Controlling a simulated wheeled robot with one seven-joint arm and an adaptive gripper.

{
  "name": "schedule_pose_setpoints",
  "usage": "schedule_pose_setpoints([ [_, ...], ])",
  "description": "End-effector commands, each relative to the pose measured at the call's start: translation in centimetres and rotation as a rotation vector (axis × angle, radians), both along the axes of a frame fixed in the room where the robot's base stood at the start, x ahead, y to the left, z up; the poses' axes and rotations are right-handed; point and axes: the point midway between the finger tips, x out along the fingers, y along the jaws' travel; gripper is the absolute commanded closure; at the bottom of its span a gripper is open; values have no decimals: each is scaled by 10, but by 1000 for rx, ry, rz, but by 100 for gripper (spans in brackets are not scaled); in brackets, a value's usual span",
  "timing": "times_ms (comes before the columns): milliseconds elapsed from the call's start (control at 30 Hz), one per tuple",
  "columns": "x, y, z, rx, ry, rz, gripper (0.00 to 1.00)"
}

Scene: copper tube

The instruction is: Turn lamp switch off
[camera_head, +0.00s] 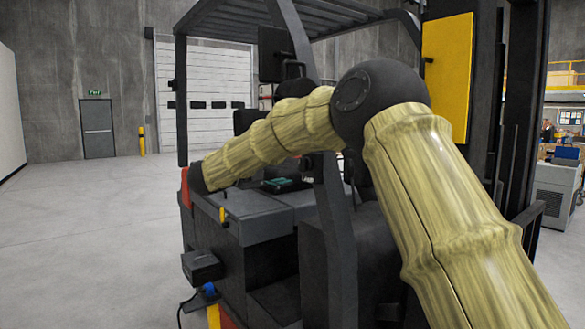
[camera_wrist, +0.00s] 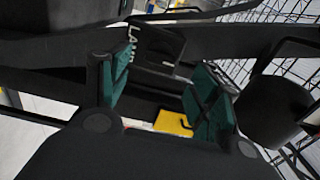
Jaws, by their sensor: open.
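In the wrist view, white lettering that reads like "LAMP", partly cut off (camera_wrist: 131,42), shows on a dark panel (camera_wrist: 157,45) ahead of the fingers. The lamp switch itself cannot be clearly made out against the dark parts there. My gripper (camera_wrist: 162,80) is open, with its two green-padded fingers apart and nothing visibly held between them. The label lies close to the left finger's tip in the picture; I cannot tell whether they touch.
The forklift's dark posts and roof frame (camera_head: 345,25) stand close around my arm. A yellow panel (camera_head: 447,75) is on the right by the mast. In the wrist view, dark bars cross behind the fingers and a yellow patch (camera_wrist: 172,123) shows below. Open floor (camera_head: 90,240) lies left.

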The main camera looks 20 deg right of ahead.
Motion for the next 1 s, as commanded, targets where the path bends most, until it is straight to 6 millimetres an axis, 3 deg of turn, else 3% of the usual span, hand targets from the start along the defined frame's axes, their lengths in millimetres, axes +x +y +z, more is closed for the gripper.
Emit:
schedule_pose_setpoints([
  [200,-13,37,0,-1,0,1,38],
  [400,-21,58,0,0,-1,0,38],
  [867,-23,64,0,0,0,0,38],
  [1000,-18,62,-19,-28,31,26,38],
])
